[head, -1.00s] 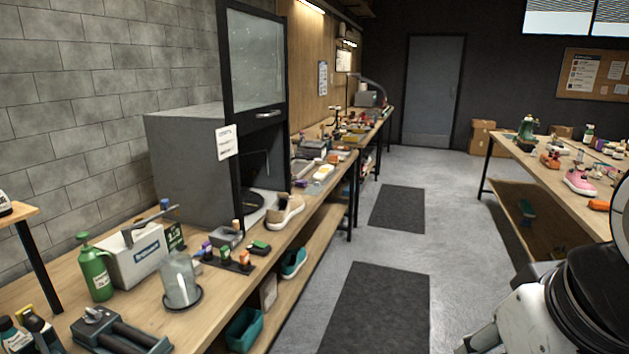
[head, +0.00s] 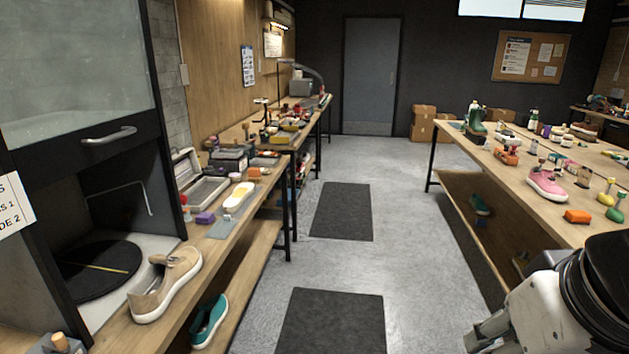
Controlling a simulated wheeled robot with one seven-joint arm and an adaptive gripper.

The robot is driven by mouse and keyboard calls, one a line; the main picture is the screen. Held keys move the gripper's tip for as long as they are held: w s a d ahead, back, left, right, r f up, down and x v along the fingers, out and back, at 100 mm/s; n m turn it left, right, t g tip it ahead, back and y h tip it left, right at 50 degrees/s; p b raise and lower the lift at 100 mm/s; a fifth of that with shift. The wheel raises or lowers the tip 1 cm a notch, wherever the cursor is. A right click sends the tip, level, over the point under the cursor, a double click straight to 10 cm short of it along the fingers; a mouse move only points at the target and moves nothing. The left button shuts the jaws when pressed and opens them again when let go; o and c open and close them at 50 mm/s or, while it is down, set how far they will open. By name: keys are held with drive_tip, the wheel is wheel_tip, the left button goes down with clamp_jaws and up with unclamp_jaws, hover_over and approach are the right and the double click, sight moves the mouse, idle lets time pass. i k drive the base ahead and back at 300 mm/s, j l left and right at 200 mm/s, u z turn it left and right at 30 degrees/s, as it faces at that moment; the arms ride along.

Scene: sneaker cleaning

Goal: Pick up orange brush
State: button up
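On the right-hand table, a small orange block-shaped thing (head: 577,216) lies near the front edge; it may be the orange brush, but its bristles cannot be made out. Another orange thing (head: 507,156) with a dark part sits farther back on the same table. A small orange piece (head: 253,173) also lies on the left bench. My gripper (head: 484,338) is partly in view at the bottom right, below the right table and apart from all of these. Its fingers are too unclear to tell whether they are open.
The right table (head: 600,236) also holds a pink sneaker (head: 546,182) and several bottles and brushes. On the left stand a cabinet (head: 75,130) and a bench with a beige shoe (head: 165,283). The aisle between is clear, with dark floor mats (head: 342,212).

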sight(254, 174)
drive_tip(key=i+l, duration=0.1)
drive_tip(key=i, duration=1.75)
drive_tip(key=i+l+u, duration=0.1)
drive_tip(key=i+u, duration=0.3)
drive_tip(key=i+l+u, duration=0.35)
drive_tip(key=i, duration=0.25)
drive_tip(key=i+l+u, duration=0.25)
drive_tip(key=i+u, duration=0.15)
drive_tip(key=i+l+u, duration=0.4)
drive_tip(key=i+l, duration=0.05)
